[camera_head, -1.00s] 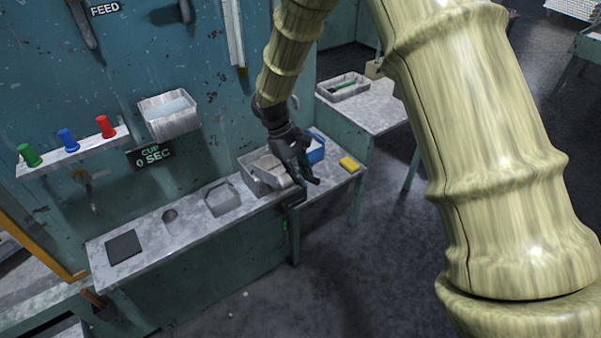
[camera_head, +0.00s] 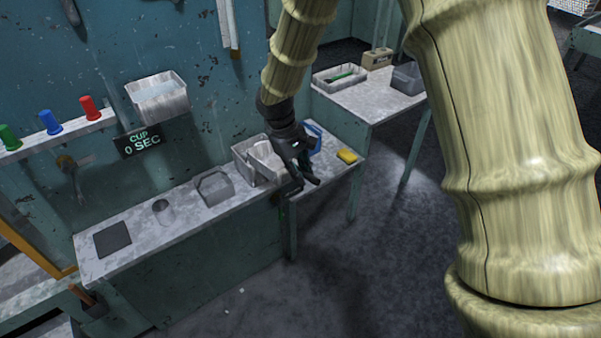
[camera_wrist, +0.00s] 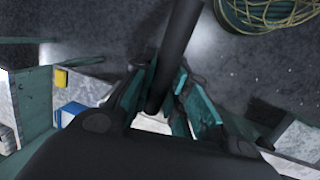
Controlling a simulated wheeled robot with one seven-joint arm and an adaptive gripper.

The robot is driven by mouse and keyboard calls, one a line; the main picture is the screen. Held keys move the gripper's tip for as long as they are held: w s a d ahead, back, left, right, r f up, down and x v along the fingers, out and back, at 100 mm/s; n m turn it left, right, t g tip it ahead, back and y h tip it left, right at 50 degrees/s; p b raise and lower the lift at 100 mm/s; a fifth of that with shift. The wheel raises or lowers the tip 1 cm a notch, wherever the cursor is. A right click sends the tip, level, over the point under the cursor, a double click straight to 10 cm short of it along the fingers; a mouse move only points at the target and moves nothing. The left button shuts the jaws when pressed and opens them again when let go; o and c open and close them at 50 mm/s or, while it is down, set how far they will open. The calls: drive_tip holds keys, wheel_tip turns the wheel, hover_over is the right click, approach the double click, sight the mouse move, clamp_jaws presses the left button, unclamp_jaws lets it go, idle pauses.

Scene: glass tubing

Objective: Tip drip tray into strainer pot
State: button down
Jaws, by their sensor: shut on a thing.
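My gripper (camera_head: 303,178) is at the right part of the wall bench, with its fingers pointing down and to the right. In the wrist view my gripper (camera_wrist: 167,92) is closed around a dark rod (camera_wrist: 182,40), which looks like a handle. A pale grey tray (camera_head: 264,157), likely the drip tray, sits tilted just left of my gripper. My gripper hides its right part, and its link to the rod is unclear. A grey bin (camera_head: 241,168) stands just left of the tray. I cannot tell for sure which container is the strainer pot.
A grey handled container (camera_head: 214,190), a small cup (camera_head: 163,212) and a dark pad (camera_head: 112,239) are on the bench (camera_head: 190,222). A blue container (camera_head: 314,138) and yellow sponge (camera_head: 347,156) lie to the right. A wall bin (camera_head: 160,100) hangs above. The front floor is mostly clear.

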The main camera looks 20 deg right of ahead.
drive_tip(key=shift+s+f+t+b, duration=0.1)
drive_tip(key=shift+f+t+b, duration=0.5)
drive_tip(key=shift+f+b, duration=1)
drive_tip(key=shift+d+t+y+b, duration=0.1)
drive_tip(key=shift+t+y+b, duration=0.2)
drive_tip(key=shift+b, duration=1.3)
drive_tip(key=shift+s+f+b, duration=0.1)
drive_tip(key=shift+f+b, duration=0.3)
drive_tip(key=shift+b, duration=0.25)
drive_tip(key=shift+f+t, duration=0.1)
drive_tip(key=shift+t, duration=0.2)
drive_tip(key=shift+w+d+r+p+v, duration=0.15)
drive_tip(key=shift+d+p+v, duration=0.15)
drive_tip(key=shift+p+v, duration=1.05)
drive_tip(key=shift+w+d+p+v, duration=0.2)
drive_tip(key=shift+p+v, duration=0.7)
drive_tip(key=shift+v, duration=0.7)
drive_tip(key=shift+w+d+r+p+v, duration=0.1)
drive_tip(key=shift+d+p+v, duration=0.25)
drive_tip(key=shift+p+v, duration=1)
drive_tip(key=shift+r, duration=0.15)
